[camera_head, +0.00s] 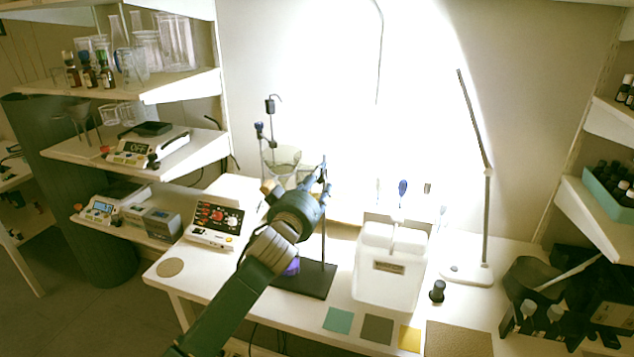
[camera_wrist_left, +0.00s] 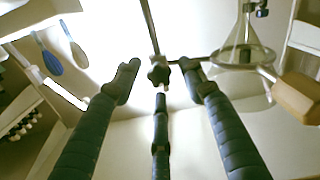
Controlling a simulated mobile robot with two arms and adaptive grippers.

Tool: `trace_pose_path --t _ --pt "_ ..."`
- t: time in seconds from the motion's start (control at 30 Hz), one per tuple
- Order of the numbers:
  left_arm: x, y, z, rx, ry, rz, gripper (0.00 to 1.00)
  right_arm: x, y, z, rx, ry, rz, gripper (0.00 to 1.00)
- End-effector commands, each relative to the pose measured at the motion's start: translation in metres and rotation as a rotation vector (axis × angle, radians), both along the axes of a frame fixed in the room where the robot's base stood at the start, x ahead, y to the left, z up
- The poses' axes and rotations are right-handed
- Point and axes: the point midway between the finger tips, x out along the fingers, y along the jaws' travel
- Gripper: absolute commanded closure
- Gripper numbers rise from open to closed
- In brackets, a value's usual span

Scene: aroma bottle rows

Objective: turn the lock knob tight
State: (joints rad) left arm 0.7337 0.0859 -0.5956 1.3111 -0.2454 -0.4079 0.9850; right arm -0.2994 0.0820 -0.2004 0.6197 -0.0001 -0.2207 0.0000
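The lock knob (camera_wrist_left: 158,74) is a small dark star-shaped knob at the clamp joint on the thin stand rod (camera_wrist_left: 150,25). In the left wrist view it sits ahead of my left gripper, between the spread fingertips. My left gripper (camera_head: 318,184) has dark ribbed fingers and is open; the right finger's tip lies close to the clamp arm, and I cannot tell whether it touches. In the head view my gripper hides the knob. My right gripper is not in view.
The stand's black base (camera_head: 305,281) is on the white table, partly behind my arm. A control box (camera_head: 215,222) stands to the left. A white container (camera_head: 390,270), a small dark knobbed item (camera_head: 438,290) and a lamp (camera_head: 467,273) stand to the right. Coloured mats lie along the front.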

Motion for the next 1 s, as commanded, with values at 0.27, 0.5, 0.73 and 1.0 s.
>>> trace_pose_path --t 0.27,0.5,0.73,1.0 --pt "0.0000 0.0005 0.0002 0.000 0.000 0.000 1.00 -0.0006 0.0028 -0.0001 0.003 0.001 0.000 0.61" --pt "0.0002 0.0008 0.0012 0.025 -0.010 0.002 1.00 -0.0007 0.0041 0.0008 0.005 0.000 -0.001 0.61" --pt "0.0001 0.0006 0.0023 0.131 -0.046 0.001 1.00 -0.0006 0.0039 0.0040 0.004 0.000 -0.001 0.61" --pt "0.0001 0.0004 0.0032 0.357 -0.119 0.001 1.00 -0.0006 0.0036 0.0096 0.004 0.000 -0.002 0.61"
